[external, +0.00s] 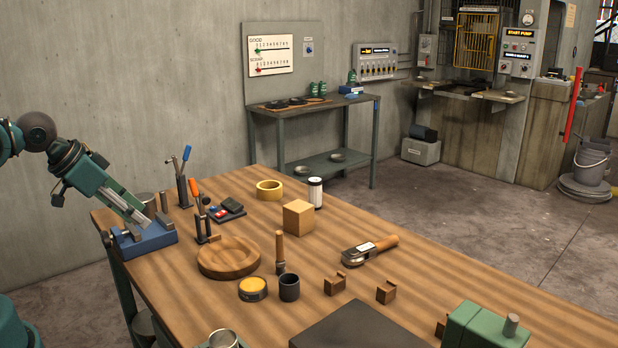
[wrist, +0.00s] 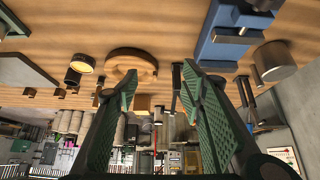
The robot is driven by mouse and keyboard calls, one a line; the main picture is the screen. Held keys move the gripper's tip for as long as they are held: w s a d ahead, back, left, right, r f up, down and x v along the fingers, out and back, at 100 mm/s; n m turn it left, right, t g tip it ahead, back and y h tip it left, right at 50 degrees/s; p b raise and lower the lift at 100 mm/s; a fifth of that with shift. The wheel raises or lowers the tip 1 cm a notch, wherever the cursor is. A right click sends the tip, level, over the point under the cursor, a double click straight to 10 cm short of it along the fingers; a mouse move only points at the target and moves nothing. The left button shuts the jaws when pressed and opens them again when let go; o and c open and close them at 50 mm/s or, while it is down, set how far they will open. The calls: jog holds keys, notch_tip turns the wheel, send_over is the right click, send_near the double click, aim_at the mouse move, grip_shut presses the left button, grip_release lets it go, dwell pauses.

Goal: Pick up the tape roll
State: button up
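My gripper (external: 143,214) is at the table's left end, in front of or above the blue vise, well to the left of the tape roll. In the wrist view my gripper (wrist: 158,78) has its two green padded fingers wide apart with nothing between them. The wrist picture is upside down, with the tabletop at the top.
A white-and-black cylinder (external: 315,193) and a wooden block (external: 298,216) stand close to the tape roll. Upright-handled tools (external: 182,188), a tray of small items (external: 226,210) and the blue vise (external: 146,238) lie on the left. The table (external: 460,288) has bare room toward the right.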

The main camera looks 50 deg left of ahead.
jog(key=o, duration=1.1)
